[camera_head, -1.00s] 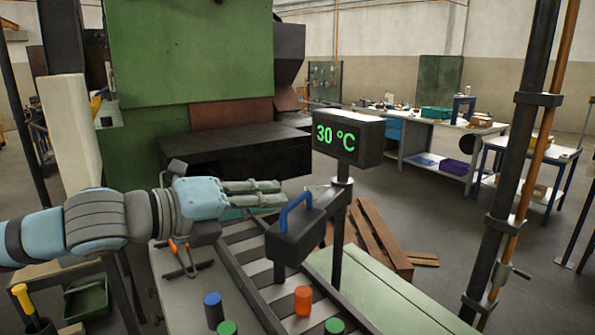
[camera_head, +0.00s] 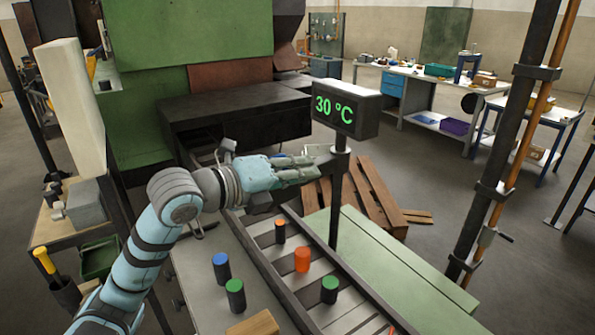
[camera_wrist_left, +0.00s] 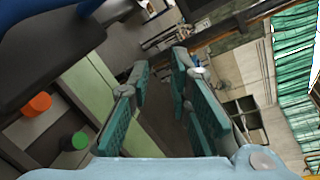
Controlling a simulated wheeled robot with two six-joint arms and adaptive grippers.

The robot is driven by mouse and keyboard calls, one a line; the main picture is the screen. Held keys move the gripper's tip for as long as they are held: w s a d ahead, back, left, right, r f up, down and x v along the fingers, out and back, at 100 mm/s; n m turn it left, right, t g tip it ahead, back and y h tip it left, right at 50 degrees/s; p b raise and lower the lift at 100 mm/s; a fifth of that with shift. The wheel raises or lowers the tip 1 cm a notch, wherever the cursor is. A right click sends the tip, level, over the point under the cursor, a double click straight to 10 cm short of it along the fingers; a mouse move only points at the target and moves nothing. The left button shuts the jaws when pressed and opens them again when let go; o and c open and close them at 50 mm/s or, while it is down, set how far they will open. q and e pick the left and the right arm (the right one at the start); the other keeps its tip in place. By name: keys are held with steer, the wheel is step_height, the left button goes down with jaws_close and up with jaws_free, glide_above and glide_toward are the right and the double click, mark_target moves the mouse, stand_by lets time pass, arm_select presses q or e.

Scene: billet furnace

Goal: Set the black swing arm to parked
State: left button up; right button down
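The black swing arm (camera_wrist_left: 45,50) shows as a dark block at the upper left of the left wrist view. Its blue handle (camera_wrist_left: 14,30) lies at that view's corner. In the head view its block and handle are mostly hidden behind my left gripper and wrist. A short arm piece (camera_head: 323,152) reaches left from the post (camera_head: 338,190) under the 30 °C display (camera_head: 346,107). My left gripper (camera_head: 297,168) points right near this piece. In the left wrist view its green-padded fingers (camera_wrist_left: 168,105) are apart, with nothing between them. My right gripper is out of view.
A roller track (camera_head: 292,262) runs below, with an orange cylinder (camera_head: 302,260) and a green-topped one (camera_head: 329,290). Blue-topped and green-topped cylinders stand left of it. A pale green bench (camera_head: 385,270) lies right. A dark pole (camera_head: 505,150) stands farther right.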

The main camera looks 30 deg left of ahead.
arm_select(q)
steer(key=shift+w+d, duration=0.1)
jaws_close()
steer(key=shift+w+a+f, duration=0.3)
steer(key=shift+w+a, duration=0.05)
steer(key=shift+a, duration=0.3)
jaws_free()
steer(key=shift+s, duration=0.1)
steer(key=shift+o, duration=0.7)
steer(key=shift+s+d+r, duration=0.1)
steer(key=shift+d+r, duration=0.05)
steer(key=shift+d, duration=0.2)
step_height(320, 180, up, 10)
